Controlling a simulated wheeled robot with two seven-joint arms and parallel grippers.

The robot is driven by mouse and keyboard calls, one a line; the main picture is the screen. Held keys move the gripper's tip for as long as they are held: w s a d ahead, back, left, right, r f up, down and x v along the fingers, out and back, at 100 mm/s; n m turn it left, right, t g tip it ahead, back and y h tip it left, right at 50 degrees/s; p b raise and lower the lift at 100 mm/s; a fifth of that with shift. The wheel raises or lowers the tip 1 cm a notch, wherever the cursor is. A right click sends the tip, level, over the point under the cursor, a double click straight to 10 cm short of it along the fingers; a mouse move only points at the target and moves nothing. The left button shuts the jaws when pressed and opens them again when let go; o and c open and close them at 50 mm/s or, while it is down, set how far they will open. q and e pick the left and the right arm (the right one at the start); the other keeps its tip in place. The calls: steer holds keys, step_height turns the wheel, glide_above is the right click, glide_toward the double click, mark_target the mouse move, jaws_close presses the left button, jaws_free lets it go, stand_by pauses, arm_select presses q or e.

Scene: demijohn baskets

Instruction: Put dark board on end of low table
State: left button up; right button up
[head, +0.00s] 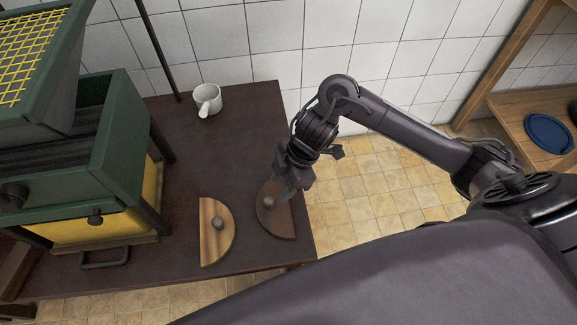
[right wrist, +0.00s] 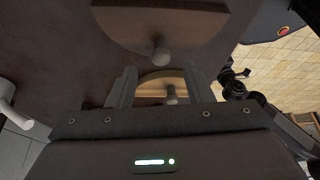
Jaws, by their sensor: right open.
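The dark board (head: 276,224) is a half-round brown piece with a small grey knob. It lies flat at the right end of the low dark table (head: 170,276), its straight edge facing right. In the right wrist view the dark board (right wrist: 160,22) is at the top, knob below its middle. My left gripper is not in view.
A lighter half-round board (head: 215,236) with a knob lies just left of the dark one. A green and yellow press-like box (head: 95,160) fills the table's left. A shelf with a blue plate (head: 548,134) is at right.

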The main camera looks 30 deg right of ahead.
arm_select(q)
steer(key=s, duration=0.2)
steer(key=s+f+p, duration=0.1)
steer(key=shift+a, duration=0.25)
arm_select(e)
steer(key=v, duration=0.4)
steer(key=shift+s+d+r, duration=0.1)
steer(key=shift+r, duration=0.25)
